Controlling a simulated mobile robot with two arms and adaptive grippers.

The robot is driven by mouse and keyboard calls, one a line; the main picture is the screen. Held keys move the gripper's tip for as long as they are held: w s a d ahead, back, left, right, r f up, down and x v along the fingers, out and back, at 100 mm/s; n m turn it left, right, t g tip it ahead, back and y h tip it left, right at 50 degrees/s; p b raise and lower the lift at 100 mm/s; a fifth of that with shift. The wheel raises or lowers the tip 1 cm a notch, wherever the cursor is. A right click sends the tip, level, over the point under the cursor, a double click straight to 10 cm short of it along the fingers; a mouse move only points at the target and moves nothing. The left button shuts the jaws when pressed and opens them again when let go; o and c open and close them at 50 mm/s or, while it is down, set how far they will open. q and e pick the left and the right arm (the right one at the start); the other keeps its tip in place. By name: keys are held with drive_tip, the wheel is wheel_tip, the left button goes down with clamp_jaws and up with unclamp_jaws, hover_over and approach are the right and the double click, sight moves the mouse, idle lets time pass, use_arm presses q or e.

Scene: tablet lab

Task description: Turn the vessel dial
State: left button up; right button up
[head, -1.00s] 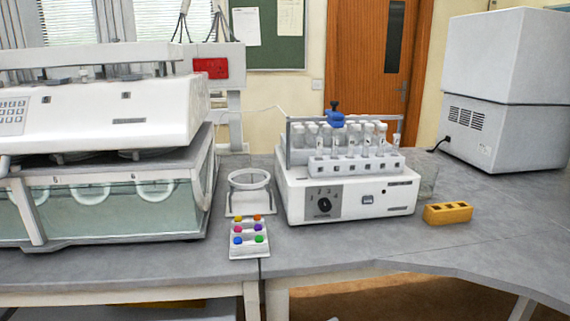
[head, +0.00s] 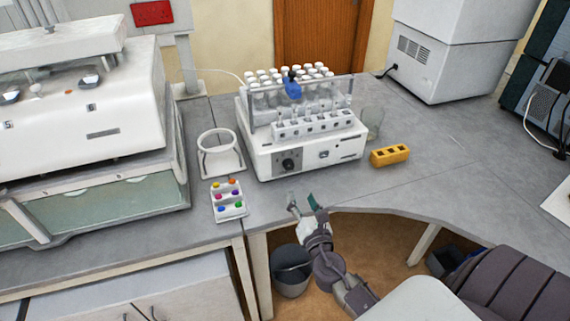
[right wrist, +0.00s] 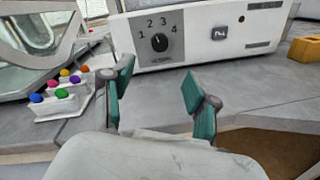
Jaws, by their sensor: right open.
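The vessel dial (head: 288,164) is a black round knob on a grey panel at the front left of a white sampler unit (head: 335,170). In the right wrist view the dial (right wrist: 159,42) has the numbers 1 to 4 around it, and its white mark points up, near 2 and 3. My right gripper (head: 304,205) is open and empty, below and in front of the dial, over the bench's front edge. In the right wrist view its green-padded fingertips (right wrist: 158,83) are apart, below the dial and not touching it. My left gripper is not in view.
A rack of colored caps (head: 228,202) and a white ring stand (head: 218,158) stand left of the unit. A yellow block (head: 389,155) and a clear beaker (head: 373,122) are to its right. A water bath (head: 85,120) fills the left. Bare bench lies before the unit.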

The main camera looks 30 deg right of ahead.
sight(289, 167)
drive_tip(key=p+x, duration=0.1)
drive_tip(key=x, duration=1.1)
clamp_jaws()
drive_tip(key=m+b, duration=0.1)
drive_tip(key=m, duration=0.2)
drive_tip(key=shift+m, duration=0.4)
drive_tip(key=shift+m+g+y, duration=0.3)
drive_tip(key=shift+m, duration=1.5)
